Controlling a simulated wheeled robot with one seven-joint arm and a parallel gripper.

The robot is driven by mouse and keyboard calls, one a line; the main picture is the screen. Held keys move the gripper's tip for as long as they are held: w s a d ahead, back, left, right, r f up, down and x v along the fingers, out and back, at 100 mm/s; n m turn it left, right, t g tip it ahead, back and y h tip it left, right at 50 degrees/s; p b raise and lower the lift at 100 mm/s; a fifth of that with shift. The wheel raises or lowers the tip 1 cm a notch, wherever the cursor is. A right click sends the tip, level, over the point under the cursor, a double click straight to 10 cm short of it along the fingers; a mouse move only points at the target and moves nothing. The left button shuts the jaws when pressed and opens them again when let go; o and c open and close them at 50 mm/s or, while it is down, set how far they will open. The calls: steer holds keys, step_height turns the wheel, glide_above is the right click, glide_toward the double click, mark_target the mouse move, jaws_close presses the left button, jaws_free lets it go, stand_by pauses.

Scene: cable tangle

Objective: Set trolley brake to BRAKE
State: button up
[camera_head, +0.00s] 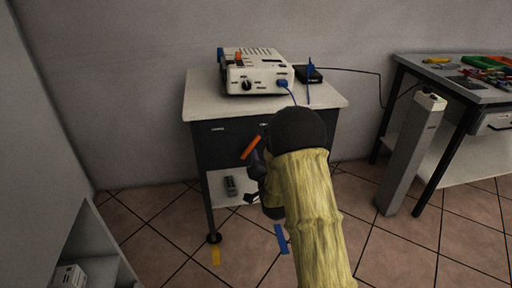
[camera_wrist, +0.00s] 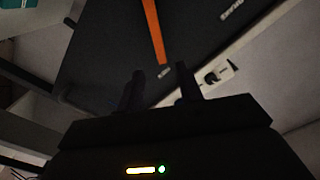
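The trolley (camera_head: 210,160) is a white-topped cart with a dark front panel, standing against the wall. An orange lever (camera_head: 251,147) slants across the front of the panel. It shows in the wrist view as an orange bar (camera_wrist: 153,30), its lower end just beyond the fingertips. My gripper (camera_head: 256,162) is in front of the panel, close to the lever, partly hidden by my own arm. In the wrist view my gripper (camera_wrist: 158,72) has its two dark fingers apart, with nothing seen between them. Lettering on the panel is too small to read, so the brake marking cannot be told.
A white device (camera_head: 256,75) with a blue plug and cable stands on the trolley, beside a black box (camera_head: 308,74). A grey post (camera_head: 408,155) and a workbench (camera_head: 440,68) with tools are at right. A white shelf (camera_head: 85,245) is at lower left.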

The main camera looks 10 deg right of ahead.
mark_target(256, 142)
steer(key=w+b, duration=0.1)
steer(key=w, duration=0.7)
steer(key=shift+c, duration=0.3)
jaws_close()
